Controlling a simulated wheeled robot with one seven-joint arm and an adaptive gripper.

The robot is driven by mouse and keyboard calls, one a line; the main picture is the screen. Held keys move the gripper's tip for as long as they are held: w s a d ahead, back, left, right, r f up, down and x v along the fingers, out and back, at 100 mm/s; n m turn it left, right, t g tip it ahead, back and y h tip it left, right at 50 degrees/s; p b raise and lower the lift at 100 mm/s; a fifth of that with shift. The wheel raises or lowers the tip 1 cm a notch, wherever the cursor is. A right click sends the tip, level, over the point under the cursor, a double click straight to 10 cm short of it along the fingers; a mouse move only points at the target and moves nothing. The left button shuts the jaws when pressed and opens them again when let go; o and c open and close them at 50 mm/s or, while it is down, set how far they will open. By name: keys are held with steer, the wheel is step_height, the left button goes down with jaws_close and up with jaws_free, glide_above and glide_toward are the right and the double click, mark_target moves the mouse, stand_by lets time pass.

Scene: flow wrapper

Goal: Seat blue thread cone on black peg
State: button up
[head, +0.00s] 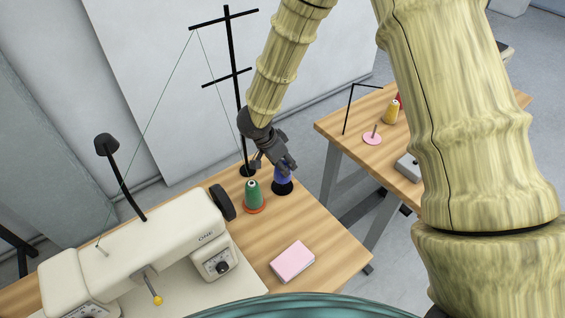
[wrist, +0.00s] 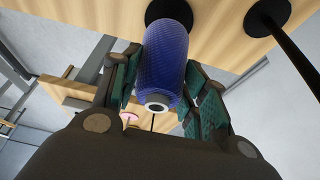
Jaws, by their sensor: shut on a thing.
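The blue thread cone (head: 282,177) stands upright over a round black base (head: 283,190) on the wooden table. In the wrist view the blue cone (wrist: 168,55) lies between the two green-padded fingers, with the black disc (wrist: 168,10) at its far end. My gripper (head: 284,166) is shut on the upper part of the cone. The black peg itself is hidden by the cone. I cannot tell whether the cone's lower end touches the base.
A green thread cone (head: 253,196) on an orange-red base stands close left. A tall black thread stand (head: 234,90) rises just behind. A sewing machine (head: 150,255) fills the table's left, and a pink pad (head: 292,261) lies in front. A second table (head: 350,127) holds a yellow cone (head: 391,111).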

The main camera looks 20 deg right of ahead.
steer(key=shift+f, duration=1.65)
steer(key=o, duration=1.2)
steer(key=shift+r, duration=0.1)
steer(key=v, duration=1.1)
steer(key=shift+a+r, duration=0.2)
steer(key=shift+r, duration=0.15)
